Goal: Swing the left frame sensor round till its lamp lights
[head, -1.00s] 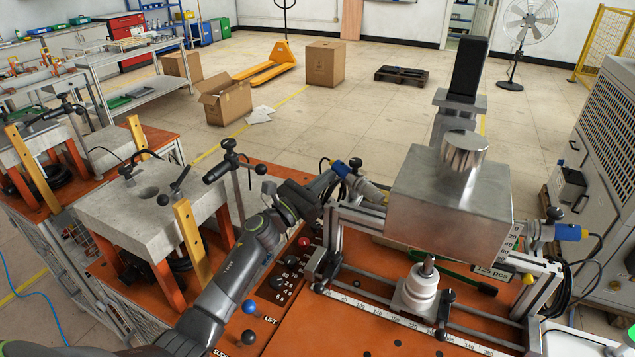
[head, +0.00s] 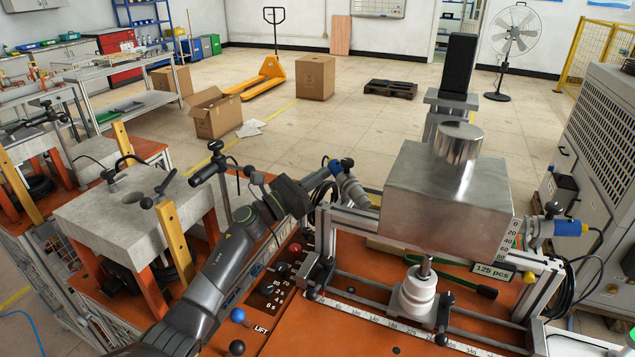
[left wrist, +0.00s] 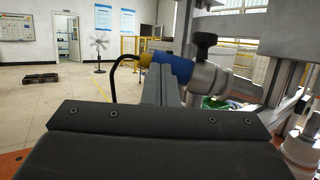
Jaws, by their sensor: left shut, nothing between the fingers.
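The left frame sensor (head: 352,188) is a silver barrel with a blue cable end and a black knob, at the left post of the metal frame (head: 385,222). In the left wrist view its blue end (left wrist: 160,62) and silver body (left wrist: 208,78) are just beyond my fingers. My left gripper (head: 322,177) is shut and empty, its fingertips close against the blue end; the left wrist view shows the fingers (left wrist: 160,84) together, partly covering the sensor. Whether they touch is unclear. I see no lit lamp on the sensor. My right gripper is not in view.
A large metal block (head: 445,195) stands over the frame, with a white insulator (head: 420,290) below. The right sensor (head: 560,229) is on the far post. Open floor lies behind.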

